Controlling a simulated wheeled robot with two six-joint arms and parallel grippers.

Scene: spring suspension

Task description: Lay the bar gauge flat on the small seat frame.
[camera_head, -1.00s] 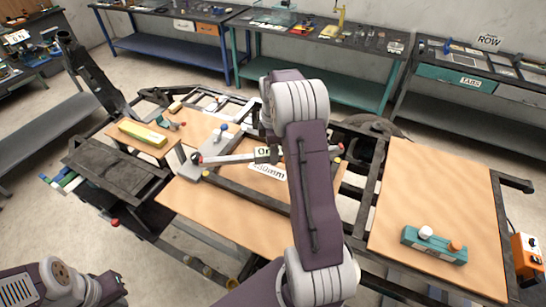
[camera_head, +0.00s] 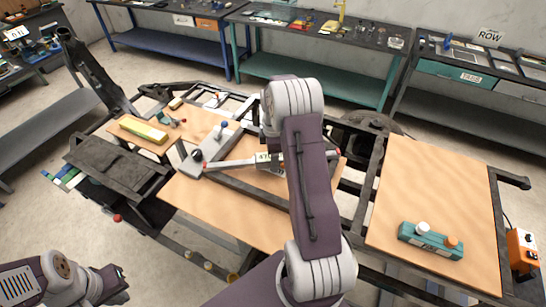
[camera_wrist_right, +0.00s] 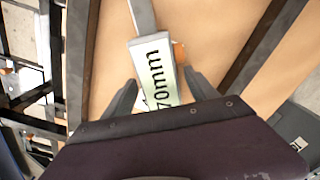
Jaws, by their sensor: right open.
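The bar gauge (camera_head: 232,163) is a thin grey bar with red ends and a pale number label. It lies across the small seat frame (camera_head: 245,188), a dark frame on the middle wooden board; my right arm hides part of both. In the right wrist view the gauge's label (camera_wrist_right: 150,72) sits between the fingers of my right gripper (camera_wrist_right: 163,92). Those fingers are apart, with room beside the label. I cannot tell whether the gauge touches the frame all along. My left gripper (camera_head: 117,284) is at the bottom left, far from the gauge; its jaws are unclear.
A grey plate with knobs (camera_head: 212,150) stands by the gauge's left end. A yellow block (camera_head: 143,131) lies on the left board. A teal block with knobs (camera_head: 430,241) lies on the right board (camera_head: 435,185), which is otherwise clear. Benches line the wall.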

